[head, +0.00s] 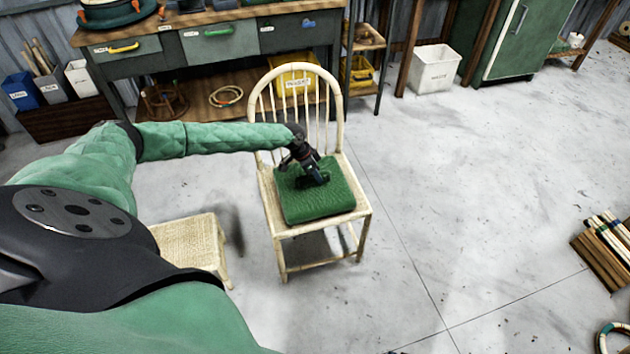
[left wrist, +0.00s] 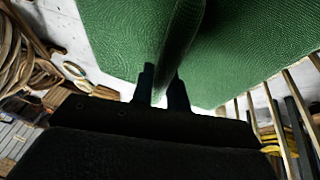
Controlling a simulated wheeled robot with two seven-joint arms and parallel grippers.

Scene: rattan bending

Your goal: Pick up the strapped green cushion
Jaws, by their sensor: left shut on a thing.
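The green cushion (head: 318,206) is on the seat of a pale rattan chair (head: 285,232) in the head view. My left gripper (head: 319,180) reaches down from the left onto the top of the cushion. In the left wrist view the cushion (left wrist: 245,50) fills the upper part. The left gripper's dark fingers (left wrist: 162,88) are shut on a raised green fold or strap of it. I cannot tell a separate strap from the cushion, as both are green. In the head view the cushion appears to rest on the seat. My right gripper is not in view.
A low woven stool (head: 187,240) stands left of the chair. A workbench (head: 215,45) with drawers is behind it, and a white bin (head: 435,70) stands at the back. Wooden pieces (head: 605,250) lie at the right edge. The floor right of the chair is clear.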

